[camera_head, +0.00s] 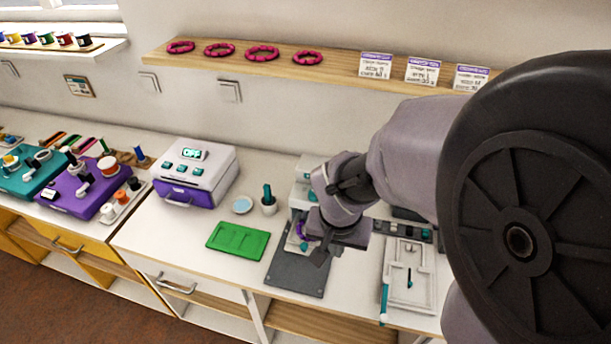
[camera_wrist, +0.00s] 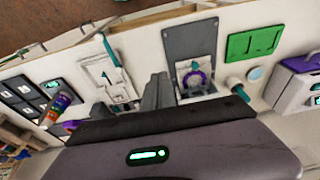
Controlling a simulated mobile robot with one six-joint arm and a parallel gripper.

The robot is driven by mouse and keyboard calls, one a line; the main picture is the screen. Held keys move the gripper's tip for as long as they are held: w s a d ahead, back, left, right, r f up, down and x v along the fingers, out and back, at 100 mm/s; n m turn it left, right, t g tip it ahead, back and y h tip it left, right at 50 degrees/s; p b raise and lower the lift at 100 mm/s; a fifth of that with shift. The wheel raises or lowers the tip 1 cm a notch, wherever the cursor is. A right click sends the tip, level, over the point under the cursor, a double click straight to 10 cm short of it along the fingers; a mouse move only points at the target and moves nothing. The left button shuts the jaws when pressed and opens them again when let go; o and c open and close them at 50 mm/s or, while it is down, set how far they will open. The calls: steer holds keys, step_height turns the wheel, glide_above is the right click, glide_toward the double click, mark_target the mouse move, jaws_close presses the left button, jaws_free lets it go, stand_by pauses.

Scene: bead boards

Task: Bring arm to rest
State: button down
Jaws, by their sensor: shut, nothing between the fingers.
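My arm reaches in from the right side of the head view, its large dark joint close to the camera. My gripper (camera_head: 322,254) hangs above the counter, over the right edge of a dark grey plate (camera_head: 292,278). In the wrist view, the fingers of my gripper (camera_wrist: 158,88) are together and nothing shows between them. A small machine with a purple ring stands at the back of the plate, partly hidden by my arm; the purple ring also shows in the wrist view (camera_wrist: 194,78).
A green tray (camera_head: 238,241) and a white-purple box marked OFF (camera_head: 196,172) stand to the left. A white fixture with a teal handle (camera_head: 408,274) stands to the right. A wall shelf (camera_head: 340,73) with several pink rings runs above. Bare counter (camera_head: 170,228) lies left of the tray.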

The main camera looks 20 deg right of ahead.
steer(key=s+a+r+n+t+y+b, duration=0.2)
steer(key=s+a+r+t+y+b, duration=0.1)
steer(key=s+a+r, duration=0.6)
steer(key=shift+a+r+t+b, duration=0.15)
steer(key=shift+r+t+b, duration=0.25)
steer(key=shift+b, duration=0.45)
